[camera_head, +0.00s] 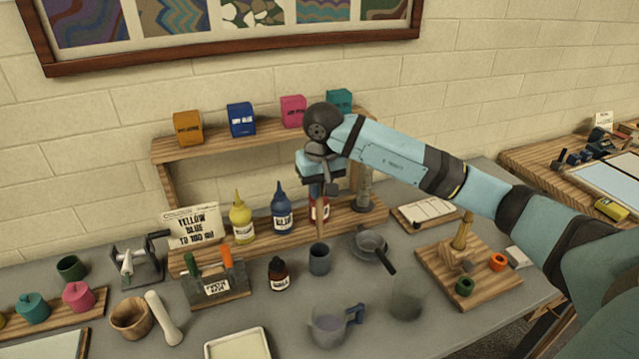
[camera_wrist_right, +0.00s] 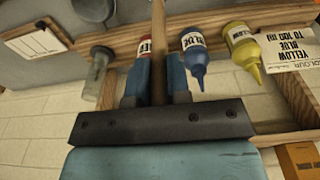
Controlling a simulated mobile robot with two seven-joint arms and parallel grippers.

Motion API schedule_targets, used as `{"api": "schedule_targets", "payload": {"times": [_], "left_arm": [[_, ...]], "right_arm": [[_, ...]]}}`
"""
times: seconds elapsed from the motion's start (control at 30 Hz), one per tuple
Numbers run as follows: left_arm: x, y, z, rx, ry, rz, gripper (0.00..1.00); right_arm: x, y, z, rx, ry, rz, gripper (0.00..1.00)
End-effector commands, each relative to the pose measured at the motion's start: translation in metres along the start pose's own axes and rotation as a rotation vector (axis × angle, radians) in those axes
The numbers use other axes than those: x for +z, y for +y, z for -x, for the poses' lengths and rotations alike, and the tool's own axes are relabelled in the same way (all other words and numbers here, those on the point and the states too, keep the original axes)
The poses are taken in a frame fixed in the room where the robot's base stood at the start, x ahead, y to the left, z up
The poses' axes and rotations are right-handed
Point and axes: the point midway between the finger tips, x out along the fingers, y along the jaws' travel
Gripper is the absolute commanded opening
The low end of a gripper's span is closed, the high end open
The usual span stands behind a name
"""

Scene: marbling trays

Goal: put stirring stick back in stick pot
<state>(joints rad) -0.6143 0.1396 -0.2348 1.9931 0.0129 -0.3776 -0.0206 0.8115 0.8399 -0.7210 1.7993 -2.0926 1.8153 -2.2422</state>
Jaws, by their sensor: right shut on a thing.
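My right gripper (camera_head: 318,188) is shut on the wooden stirring stick (camera_head: 319,225) and holds it upright, pointing down. In the right wrist view the stick (camera_wrist_right: 158,40) runs between the two blue fingers (camera_wrist_right: 153,78). A small dark grey pot (camera_head: 319,262), which looks like the stick pot, stands on the grey table directly below the gripper. The stick's lower end appears at or inside the pot's mouth; its tip is hidden, and I cannot tell how deep it is. My left gripper is not in view.
Yellow (camera_head: 241,221) and blue (camera_head: 282,209) bottles and a partly hidden red bottle (camera_head: 320,210) stand behind the pot. A dark brown bottle (camera_head: 278,273) is left of it, a pan (camera_head: 371,243) right, and a jug (camera_head: 329,325) in front.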

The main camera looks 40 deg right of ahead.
Motion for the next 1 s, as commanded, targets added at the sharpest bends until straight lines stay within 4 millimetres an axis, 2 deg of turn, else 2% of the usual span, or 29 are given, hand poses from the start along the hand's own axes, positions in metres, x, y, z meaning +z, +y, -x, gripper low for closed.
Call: {"api": "schedule_targets", "payload": {"times": [0.43, 1.0], "left_arm": [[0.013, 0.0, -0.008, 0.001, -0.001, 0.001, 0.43], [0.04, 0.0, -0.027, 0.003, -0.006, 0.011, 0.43]], "right_arm": [[0.004, 0.0, -0.033, 0.0, 0.0, -0.001, 0.0], [0.008, 0.001, -0.074, 0.002, 0.001, 0.0, 0.0]]}}
